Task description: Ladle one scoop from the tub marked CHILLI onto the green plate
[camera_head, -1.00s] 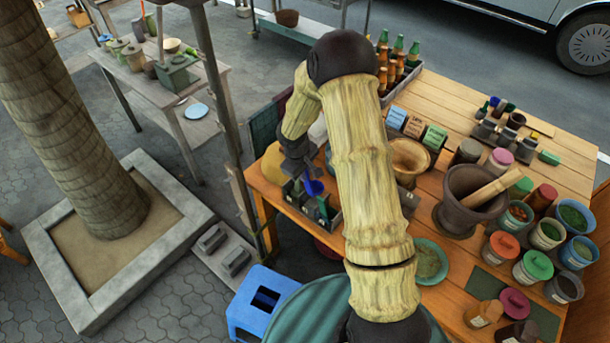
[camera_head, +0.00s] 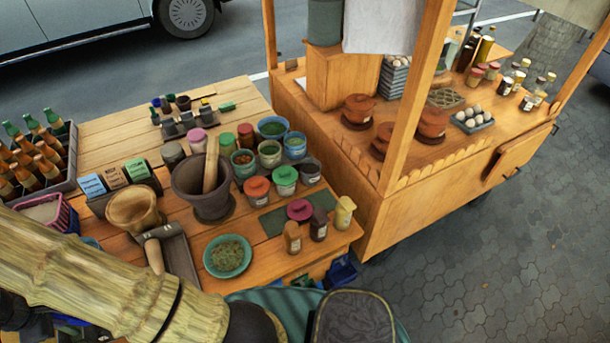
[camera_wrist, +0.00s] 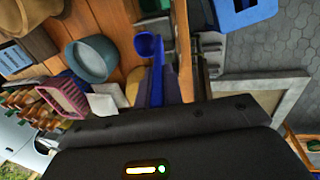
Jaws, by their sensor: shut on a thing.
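In the wrist view my gripper (camera_wrist: 172,85) is shut on a blue ladle (camera_wrist: 149,46), whose bowl points away from the jaws. I cannot see the inside of the bowl well enough to tell if it holds anything. My gripper is outside the head view. A green plate (camera_head: 208,266) with a green, leafy-looking heap lies at the table's front. Several tubs stand right of the mortar, among them open ones with reddish (camera_head: 244,157), green (camera_head: 272,127) and other contents. Their labels are too small to read, so I cannot tell which is CHILLI.
A dark mortar with a pestle (camera_head: 203,200) stands left of the tubs. A wooden mortar (camera_head: 133,210), card holder and bottle crate (camera_head: 68,158) are farther left. Small bottles (camera_head: 292,238) stand front right. A cart post (camera_head: 411,95) rises at right.

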